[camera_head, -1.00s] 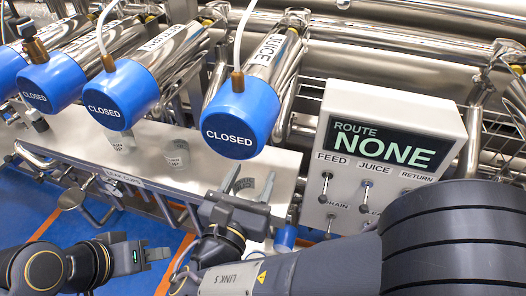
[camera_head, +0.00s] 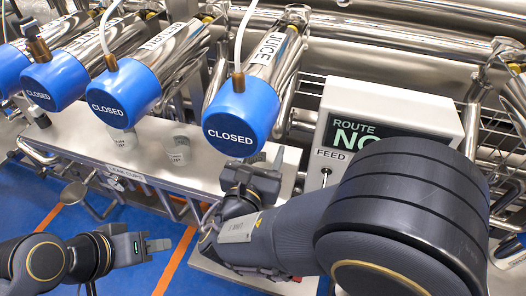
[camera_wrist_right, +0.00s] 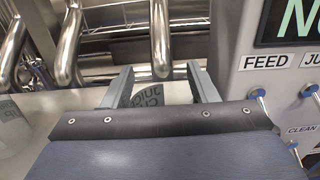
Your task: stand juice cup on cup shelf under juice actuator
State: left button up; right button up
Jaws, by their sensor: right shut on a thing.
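The juice actuator (camera_head: 240,112) is the blue-capped cylinder marked CLOSED, on the pipe labelled JUICE in the head view. The pale cup shelf (camera_head: 150,150) runs below the row of blue caps. My right gripper (camera_head: 263,160) is just below and right of the juice actuator, over the shelf's right part. In the wrist view its fingers (camera_wrist_right: 163,85) are shut on the juice cup (camera_wrist_right: 150,96), whose lettering shows between them. The gripper hides the cup in the head view; whether it touches the shelf cannot be told. My left gripper (camera_head: 157,245) is empty at lower left.
Two other grey cups stand on the shelf to the left, one (camera_head: 124,138) under the neighbouring actuator (camera_head: 123,97) and one (camera_head: 180,150) nearer the middle. A control box (camera_head: 385,115) with switches stands to the right, partly hidden by my right arm. Steel pipes run behind.

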jog(key=shift+f, duration=0.25)
jog(key=o, duration=1)
jog(key=shift+r, duration=0.1)
jog(key=shift+r, duration=0.2)
jog(key=b+v, duration=0.1)
jog(key=v, duration=1.1)
jog(key=shift+b, duration=0.35)
